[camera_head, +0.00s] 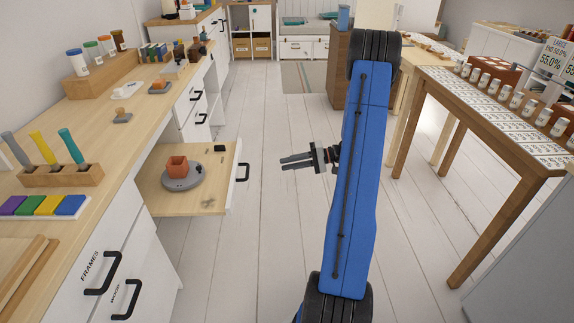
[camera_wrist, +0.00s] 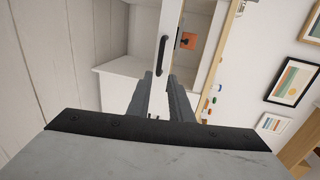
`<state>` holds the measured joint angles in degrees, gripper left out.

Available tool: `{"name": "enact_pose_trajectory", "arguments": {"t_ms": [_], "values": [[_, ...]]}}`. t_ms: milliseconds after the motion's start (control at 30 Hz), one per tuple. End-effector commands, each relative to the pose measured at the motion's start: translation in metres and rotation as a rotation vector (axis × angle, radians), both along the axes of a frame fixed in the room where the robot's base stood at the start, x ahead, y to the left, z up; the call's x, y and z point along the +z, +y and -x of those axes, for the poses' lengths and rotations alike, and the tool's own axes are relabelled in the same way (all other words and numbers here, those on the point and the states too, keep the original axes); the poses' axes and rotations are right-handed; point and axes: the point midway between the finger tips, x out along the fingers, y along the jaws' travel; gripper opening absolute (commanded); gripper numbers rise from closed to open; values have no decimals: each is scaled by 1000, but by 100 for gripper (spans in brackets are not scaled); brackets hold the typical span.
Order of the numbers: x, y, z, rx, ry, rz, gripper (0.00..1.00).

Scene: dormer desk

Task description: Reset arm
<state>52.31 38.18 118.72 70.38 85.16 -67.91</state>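My gripper (camera_head: 282,162) hangs over the floor to the right of the pulled-out drawer (camera_head: 205,201), pointing left toward it and apart from it. Its two dark fingers are parallel with a gap between them, and nothing shows in the gap. In the wrist view the fingers (camera_wrist: 163,78) point toward the white drawer front with its black handle (camera_wrist: 163,56). My blue arm link stands in the middle of the head view, hiding some of the floor behind it.
In the drawer, an orange square pot (camera_head: 178,165) sits on a grey round base (camera_head: 182,182). The wooden desk (camera_head: 100,125) runs along the left. A wooden table (camera_head: 470,108) with rows of jars stands at right. The floor (camera_head: 265,245) between is clear.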

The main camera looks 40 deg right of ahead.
Motion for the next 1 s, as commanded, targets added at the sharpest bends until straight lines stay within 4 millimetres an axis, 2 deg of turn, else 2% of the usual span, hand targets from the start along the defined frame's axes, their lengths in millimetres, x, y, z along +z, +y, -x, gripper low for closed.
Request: {"name": "enact_pose_trajectory", "arguments": {"t_ms": [333, 467, 667, 1000], "values": [[1, 1, 0, 2, 1, 2, 19], [11, 15, 0, 33, 15, 20, 19], [47, 66, 8, 146, 84, 94, 19], [101, 155, 44, 323, 212, 275, 19]]}}
